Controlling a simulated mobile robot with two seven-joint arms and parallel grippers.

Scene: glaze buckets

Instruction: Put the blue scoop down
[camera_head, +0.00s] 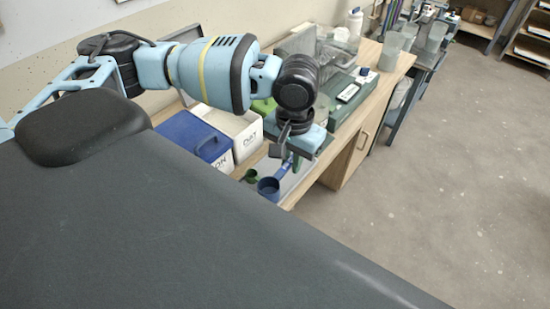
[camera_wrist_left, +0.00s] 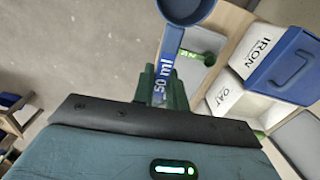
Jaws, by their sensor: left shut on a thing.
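The blue scoop (camera_head: 268,188) is in my left gripper (camera_head: 290,158), at the front of the wooden counter in the head view. In the left wrist view, its handle (camera_wrist_left: 166,62), marked "50 ml", runs out from between the green fingertips (camera_wrist_left: 163,90). Its round cup is partly cut off at the top edge. The fingers are shut on the handle. In the head view the cup hangs low beside a small green scoop (camera_head: 250,175). I cannot tell whether the cup touches the surface below. My right gripper is not in view.
A grey mat (camera_wrist_left: 207,42) lies on the counter under the scoops. A blue-lidded bin marked "IRON" (camera_wrist_left: 281,62) and a white bin marked "OAT" (camera_wrist_left: 226,97) stand beside it. A green scale (camera_head: 345,92) and clear containers stand farther along. Open floor lies right of the counter.

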